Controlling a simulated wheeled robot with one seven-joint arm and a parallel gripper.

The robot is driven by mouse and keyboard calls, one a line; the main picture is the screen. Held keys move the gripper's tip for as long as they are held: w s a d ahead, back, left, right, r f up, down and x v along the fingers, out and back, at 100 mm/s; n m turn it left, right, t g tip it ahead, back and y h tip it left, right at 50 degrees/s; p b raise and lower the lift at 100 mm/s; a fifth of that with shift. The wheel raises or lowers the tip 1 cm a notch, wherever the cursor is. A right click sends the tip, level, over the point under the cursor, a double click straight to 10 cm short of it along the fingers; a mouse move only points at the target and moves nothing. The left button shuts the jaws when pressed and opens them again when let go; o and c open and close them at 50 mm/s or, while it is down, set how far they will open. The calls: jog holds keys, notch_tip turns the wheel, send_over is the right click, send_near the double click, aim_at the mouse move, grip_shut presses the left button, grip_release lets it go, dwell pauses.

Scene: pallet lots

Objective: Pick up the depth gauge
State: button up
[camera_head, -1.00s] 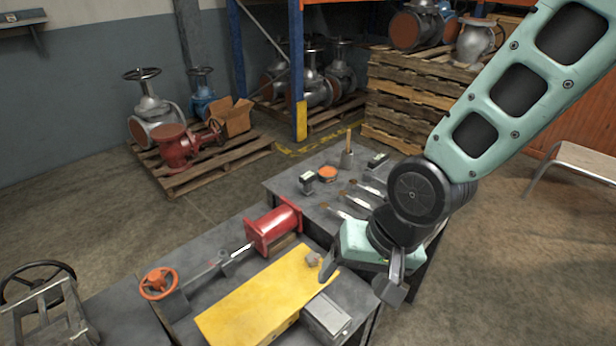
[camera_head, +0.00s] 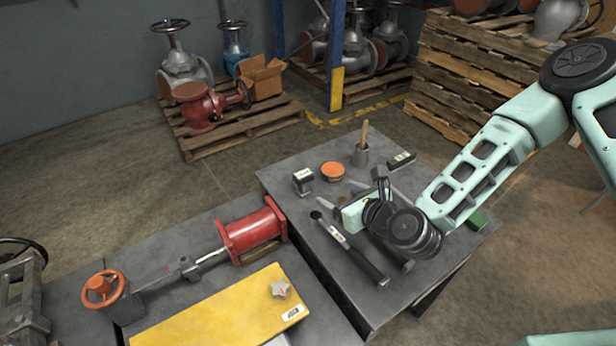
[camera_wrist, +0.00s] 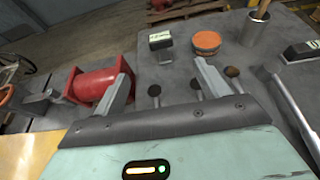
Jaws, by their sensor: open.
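I cannot tell for sure which tool is the depth gauge. A small dark instrument with a pale label (camera_head: 303,181) stands upright on the grey table, left of the orange tin; it also shows in the wrist view (camera_wrist: 160,43). A long dark tool with a white band (camera_head: 343,243) lies in front of my gripper. My gripper (camera_head: 351,192) is low over the table, open and empty. In the wrist view its spread fingers (camera_wrist: 161,72) have round-ended tools between and beside them. My wrist hides part of these tools in the head view.
An orange tin (camera_head: 332,171), a cup with a wooden handle (camera_head: 361,155) and a black labelled block (camera_head: 401,160) stand behind. A red cylinder with flanges (camera_head: 251,230) and a yellow box (camera_head: 222,318) are at left. The table's front corner is clear.

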jog(key=p, duration=0.2)
send_near(303, 174)
jog(key=x, duration=0.4)
jog(key=shift+w+f, duration=0.25)
jog(key=shift+f, duration=0.1)
jog(key=p+x, duration=0.1)
jog(key=x, duration=0.3)
jog(key=shift+w+a+r, duration=0.1)
jog(key=shift+a, duration=0.15)
jog(key=shift+w+a+f, duration=0.2)
jog(key=shift+w+f, duration=0.05)
jog(key=shift+w, duration=0.2)
jog(key=shift+r, duration=0.1)
jog(key=c, duration=1.4)
